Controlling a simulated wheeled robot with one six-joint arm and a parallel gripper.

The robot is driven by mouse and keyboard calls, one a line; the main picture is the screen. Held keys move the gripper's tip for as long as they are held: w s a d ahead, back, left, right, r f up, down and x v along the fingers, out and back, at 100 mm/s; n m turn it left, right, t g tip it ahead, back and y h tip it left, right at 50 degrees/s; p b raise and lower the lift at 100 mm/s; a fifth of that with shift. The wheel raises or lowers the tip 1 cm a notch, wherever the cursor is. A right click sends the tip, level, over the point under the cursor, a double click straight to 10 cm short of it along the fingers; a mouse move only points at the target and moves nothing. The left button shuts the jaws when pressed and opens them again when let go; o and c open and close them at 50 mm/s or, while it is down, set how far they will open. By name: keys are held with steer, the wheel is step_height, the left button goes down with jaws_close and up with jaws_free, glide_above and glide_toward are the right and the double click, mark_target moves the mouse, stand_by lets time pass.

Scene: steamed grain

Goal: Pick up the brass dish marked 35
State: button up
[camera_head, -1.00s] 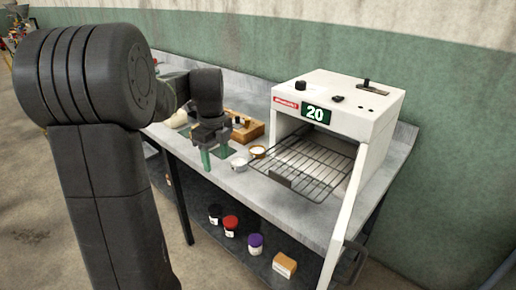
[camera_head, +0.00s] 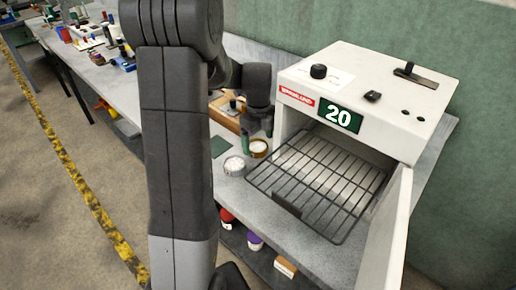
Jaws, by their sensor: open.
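A small brass-coloured dish (camera_head: 259,149) with pale contents stands on the grey bench just left of the white oven. A silver-coloured dish (camera_head: 234,166), also with pale contents, stands beside it, nearer the front edge. No number is readable on either dish. My gripper (camera_head: 257,134) points down with its green fingers apart and empty. In the picture it is just above and behind the brass dish; its exact height over the bench is hard to tell.
The white oven (camera_head: 368,95) shows 20, with its door (camera_head: 388,235) open at the right and a wire rack (camera_head: 318,185) reaching out. A wooden block (camera_head: 226,110) is behind my arm. Tubs (camera_head: 254,241) sit on the lower shelf. My arm hides part of the bench.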

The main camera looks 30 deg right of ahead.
steer(key=shift+a+f, duration=0.15)
steer(key=shift+f, duration=0.55)
steer(key=c, duration=1.1)
